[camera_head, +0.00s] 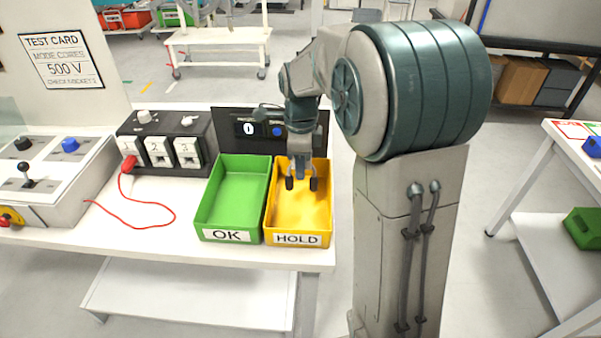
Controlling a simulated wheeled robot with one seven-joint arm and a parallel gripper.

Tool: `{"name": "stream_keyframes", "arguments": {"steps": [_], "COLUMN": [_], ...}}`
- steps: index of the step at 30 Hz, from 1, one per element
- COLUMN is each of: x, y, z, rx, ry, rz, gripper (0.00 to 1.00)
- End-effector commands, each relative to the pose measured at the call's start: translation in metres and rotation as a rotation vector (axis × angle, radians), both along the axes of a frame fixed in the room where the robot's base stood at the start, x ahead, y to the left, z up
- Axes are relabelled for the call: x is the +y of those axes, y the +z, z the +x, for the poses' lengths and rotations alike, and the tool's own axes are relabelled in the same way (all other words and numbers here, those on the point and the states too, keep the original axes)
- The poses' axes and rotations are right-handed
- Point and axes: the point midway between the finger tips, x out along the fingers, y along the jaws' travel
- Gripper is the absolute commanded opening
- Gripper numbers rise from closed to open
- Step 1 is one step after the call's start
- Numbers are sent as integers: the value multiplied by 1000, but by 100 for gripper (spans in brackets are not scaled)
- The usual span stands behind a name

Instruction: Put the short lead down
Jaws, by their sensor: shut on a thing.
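My gripper (301,184) points down over the yellow HOLD tray (328,208). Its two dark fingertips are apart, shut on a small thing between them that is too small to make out. I cannot tell whether that thing is the short lead, or whether it touches the tray floor. A thin red lead (150,225) lies in a loop on the white table. Its red plug (128,163) is at position 1 of the black box (160,128), and its other end runs left to the grey control box (68,205).
The green OK tray (204,212) stands directly left of the HOLD tray and looks empty. A dark panel (232,140) with a white 0 and a blue button stands behind the trays. Another table stands at far right.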

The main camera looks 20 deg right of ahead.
Motion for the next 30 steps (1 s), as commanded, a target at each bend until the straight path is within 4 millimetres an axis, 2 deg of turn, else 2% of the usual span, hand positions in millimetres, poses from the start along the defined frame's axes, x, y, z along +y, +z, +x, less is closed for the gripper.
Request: {"name": "stream_keyframes", "arguments": {"steps": [4, 8, 30], "x": [0, 0, 0], "y": [-23, -35, -49], "z": [-1, -1, -1], "rx": [5, 1, 0], "ry": [0, 1, 0], "rz": [0, -1, 0], "gripper": [5, 5, 5]}}
